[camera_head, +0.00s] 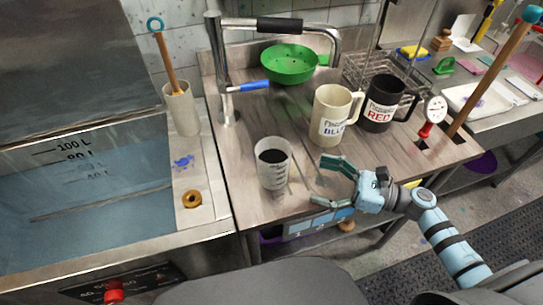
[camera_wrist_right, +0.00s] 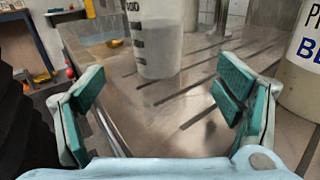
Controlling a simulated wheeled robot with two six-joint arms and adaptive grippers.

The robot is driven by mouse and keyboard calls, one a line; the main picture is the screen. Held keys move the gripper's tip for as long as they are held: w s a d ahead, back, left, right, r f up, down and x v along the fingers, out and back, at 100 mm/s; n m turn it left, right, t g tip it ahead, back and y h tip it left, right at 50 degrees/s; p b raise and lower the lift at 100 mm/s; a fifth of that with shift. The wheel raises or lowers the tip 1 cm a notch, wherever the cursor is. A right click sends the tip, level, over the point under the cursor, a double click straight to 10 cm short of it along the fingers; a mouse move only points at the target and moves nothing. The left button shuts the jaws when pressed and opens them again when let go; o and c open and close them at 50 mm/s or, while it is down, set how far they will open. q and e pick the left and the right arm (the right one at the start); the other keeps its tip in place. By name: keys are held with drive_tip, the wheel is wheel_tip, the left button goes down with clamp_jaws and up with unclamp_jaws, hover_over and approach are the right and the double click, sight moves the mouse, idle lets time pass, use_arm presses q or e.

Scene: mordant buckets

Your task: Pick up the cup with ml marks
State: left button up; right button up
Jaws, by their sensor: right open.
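The cup with ml marks (camera_head: 272,170) is a translucent white cup with dark contents and dark graduation lines. It stands upright on the wooden-slat bench near its front left. It also shows in the right wrist view (camera_wrist_right: 157,42), upright beyond the fingers, with its top cut off. My right gripper (camera_head: 325,182) is open and empty, to the right of the cup with its fingers pointing toward it. In the wrist view, my right gripper (camera_wrist_right: 160,100) has its fingers spread wide, and the cup stands ahead between them, apart from both. My left gripper is not in view.
A cream pitcher marked BLUE (camera_head: 333,115) stands close behind my right gripper, and a black pitcher marked RED (camera_head: 383,105) is beside it. A green colander (camera_head: 289,65) and metal tap (camera_head: 222,75) are at the back. A water-filled tank (camera_head: 90,205) is left.

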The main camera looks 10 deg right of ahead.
sight(287, 172)
drive_tip(key=x, duration=0.4)
drive_tip(key=r+x, duration=0.1)
drive_tip(key=x, duration=0.1)
drive_tip(key=shift+s+a+p, duration=0.25)
drive_tip(key=shift+s+p, duration=0.05)
drive_tip(key=shift+s, duration=0.1)
drive_tip(key=x, duration=0.5)
drive_tip(key=shift+w+a+f, duration=0.15)
drive_tip(key=shift+w+f, duration=0.1)
drive_tip(key=shift+w, duration=0.25)
drive_tip(key=shift+a, duration=0.35)
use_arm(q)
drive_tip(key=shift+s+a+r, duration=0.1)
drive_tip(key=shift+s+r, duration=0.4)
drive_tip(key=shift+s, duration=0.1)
use_arm(e)
drive_tip(key=c, duration=1.6)
